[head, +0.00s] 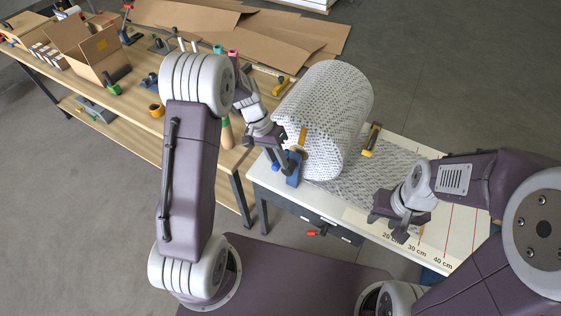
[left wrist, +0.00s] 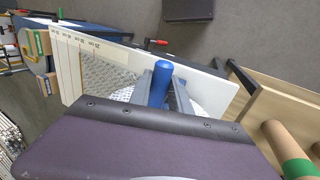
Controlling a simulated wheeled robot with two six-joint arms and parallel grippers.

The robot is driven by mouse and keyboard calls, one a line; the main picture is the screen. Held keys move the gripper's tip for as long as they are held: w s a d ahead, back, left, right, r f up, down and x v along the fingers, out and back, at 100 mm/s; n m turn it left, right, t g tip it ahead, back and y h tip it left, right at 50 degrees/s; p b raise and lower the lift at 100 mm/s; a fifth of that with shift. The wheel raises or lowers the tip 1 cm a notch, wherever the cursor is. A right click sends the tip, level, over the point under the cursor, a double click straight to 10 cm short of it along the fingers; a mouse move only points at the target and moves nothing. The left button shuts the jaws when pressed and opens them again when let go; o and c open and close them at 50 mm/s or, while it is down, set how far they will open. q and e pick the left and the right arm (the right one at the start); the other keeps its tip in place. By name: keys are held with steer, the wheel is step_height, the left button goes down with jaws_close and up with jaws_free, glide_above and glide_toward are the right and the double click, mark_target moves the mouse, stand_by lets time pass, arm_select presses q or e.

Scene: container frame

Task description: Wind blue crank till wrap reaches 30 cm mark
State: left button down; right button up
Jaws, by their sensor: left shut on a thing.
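The grey-white wrap roll (head: 325,105) stands on the white table, and its loose sheet (head: 345,192) lies flat to the right of it. The sheet's leading edge is partly behind my right gripper in the head view; it lies near the 20 cm label, short of the 40 cm line. Its exact mark is unclear. The blue crank (head: 294,170) is at the roll's near end. My left gripper (head: 284,165) is shut on its blue handle (left wrist: 160,84), which shows between the fingers in the left wrist view. My right gripper (head: 389,227) is open and empty above the sheet.
Red lines labelled 20, 30 and 40 cm (head: 443,261) cross the table's near right edge. A yellow-and-black tool (head: 371,139) lies behind the sheet. A wooden bench (head: 150,110) at left holds boxes and tools. Flat cardboard (head: 250,35) lies beyond.

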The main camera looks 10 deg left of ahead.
arm_select(q)
steer(key=shift+a+f, duration=0.1)
steer(key=c, duration=1.4)
jaws_free()
steer(key=shift+o, duration=1)
steer(key=shift+w, duration=0.15)
steer(key=s+b+v, duration=0.1)
steer(key=v, duration=0.8)
steer(key=shift+w, duration=0.5)
steer(key=shift+a, duration=0.1)
